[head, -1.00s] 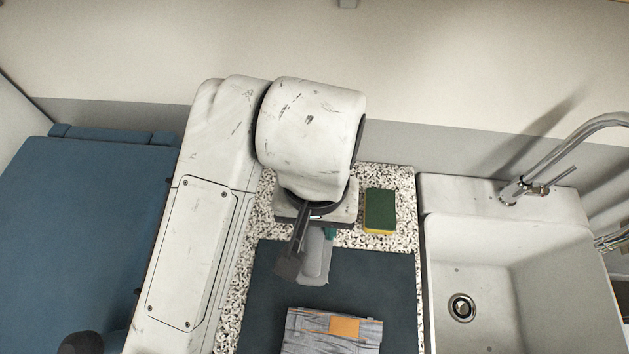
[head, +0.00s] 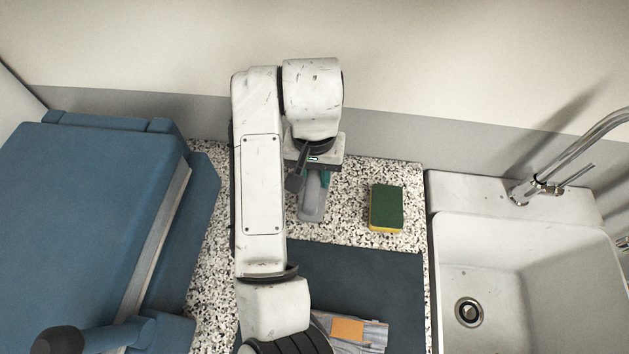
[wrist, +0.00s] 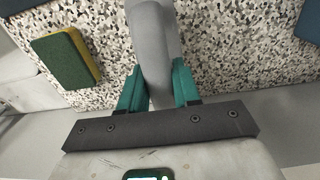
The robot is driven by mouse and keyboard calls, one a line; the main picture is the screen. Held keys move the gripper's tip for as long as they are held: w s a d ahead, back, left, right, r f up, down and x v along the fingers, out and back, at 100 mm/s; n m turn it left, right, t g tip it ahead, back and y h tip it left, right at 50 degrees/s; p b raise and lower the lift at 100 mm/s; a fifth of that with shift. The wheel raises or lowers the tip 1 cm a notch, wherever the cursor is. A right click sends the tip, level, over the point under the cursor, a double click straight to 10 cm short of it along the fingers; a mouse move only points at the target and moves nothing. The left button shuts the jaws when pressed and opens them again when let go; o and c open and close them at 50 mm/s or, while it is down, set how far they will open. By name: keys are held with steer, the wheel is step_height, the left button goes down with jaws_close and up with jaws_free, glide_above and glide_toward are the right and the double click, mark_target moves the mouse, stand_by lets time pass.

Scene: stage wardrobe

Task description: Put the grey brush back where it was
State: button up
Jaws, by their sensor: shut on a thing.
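The grey brush (head: 312,198) is over the speckled counter, left of the sponge, in the head view. My gripper (head: 318,178) is shut on it. In the wrist view the brush (wrist: 153,45) runs up out of the frame between the two teal fingers of my gripper (wrist: 158,88), which press on it from both sides. My arm and wrist hide part of the brush in the head view. I cannot tell whether the brush touches the counter.
A green and yellow sponge (head: 386,207) lies on the speckled counter (head: 352,222). A dark mat (head: 392,277) with folded grey cloth (head: 372,335) bearing an orange patch is in front. A white sink (head: 515,270) with a tap stands right. Blue furniture (head: 85,215) is left.

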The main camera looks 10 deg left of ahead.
steer(key=shift+f, duration=1.15)
steer(key=shift+f, duration=0.15)
steer(key=o, duration=1)
step_height(320, 180, up, 12)
steer(key=p, duration=0.3)
